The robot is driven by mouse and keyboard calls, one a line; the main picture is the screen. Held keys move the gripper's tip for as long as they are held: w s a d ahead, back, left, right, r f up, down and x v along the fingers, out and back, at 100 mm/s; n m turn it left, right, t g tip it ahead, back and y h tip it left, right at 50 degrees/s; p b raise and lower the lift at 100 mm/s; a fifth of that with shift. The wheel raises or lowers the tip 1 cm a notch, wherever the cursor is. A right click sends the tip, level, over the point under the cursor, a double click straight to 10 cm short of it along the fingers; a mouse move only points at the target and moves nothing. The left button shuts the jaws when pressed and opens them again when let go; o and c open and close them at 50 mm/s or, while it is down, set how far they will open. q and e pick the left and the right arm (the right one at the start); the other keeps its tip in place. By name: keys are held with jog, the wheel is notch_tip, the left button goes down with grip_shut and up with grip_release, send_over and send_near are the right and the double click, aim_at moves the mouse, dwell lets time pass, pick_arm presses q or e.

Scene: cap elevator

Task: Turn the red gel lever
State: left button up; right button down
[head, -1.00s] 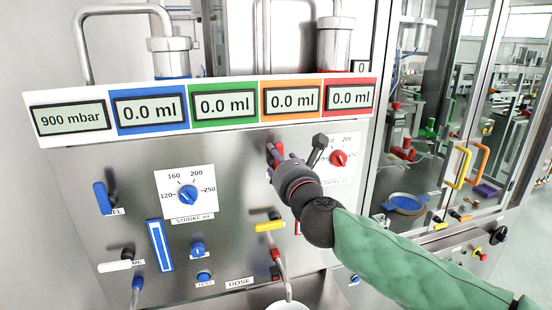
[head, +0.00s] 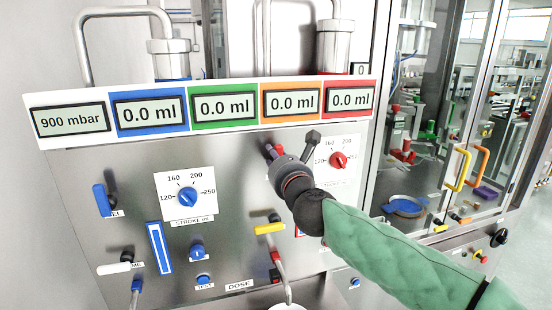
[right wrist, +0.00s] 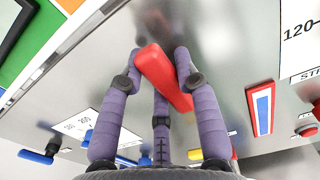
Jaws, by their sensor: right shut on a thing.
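The red gel lever (right wrist: 163,78) shows in the right wrist view between the purple fingers of my right gripper (right wrist: 160,70). The fingers are closed around it, and it lies tilted across the picture. In the head view my right gripper (head: 273,153) is at the upper middle of the steel panel, left of the red stroke dial (head: 338,160). Only a little red of the lever (head: 279,149) shows there; my gripper hides most of it. My left gripper is not in view.
A blue lever (head: 102,199) and a blue stroke dial (head: 187,196) are on the left of the panel. A yellow lever (head: 269,228) sits below my right gripper. The display strip (head: 230,133) runs just above it. A glass cabinet stands at the right.

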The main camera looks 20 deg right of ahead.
aim_at(261, 168)
jog(key=shift+a+n, duration=0.1)
jog(key=shift+n, duration=0.2)
jog(key=n, duration=0.1)
jog(key=a+n, duration=0.1)
jog(key=n, duration=0.1)
jog(key=shift+f+p, duration=0.2)
jog(key=shift+p, duration=0.2)
jog(key=n, duration=0.3)
jog(key=a+f+n+p, duration=0.1)
jog(key=n, duration=0.4)
jog(key=f+n+p, duration=0.1)
jog(key=shift+a+f+n, duration=0.1)
jog(key=shift+a+n, duration=0.15)
jog(key=shift+n, duration=0.05)
jog(key=shift+f+n+p, duration=0.3)
jog(key=shift+f+n, duration=0.05)
jog(key=shift+n, duration=0.8)
jog(key=shift+f+n+p, duration=0.25)
jog(key=shift+f+n, duration=0.1)
jog(key=shift+n, duration=0.8)
jog(key=shift+f, duration=0.1)
jog(key=c, duration=0.9)
grip_release()
jog(key=s, duration=1.2)
jog(key=shift+d, duration=0.15)
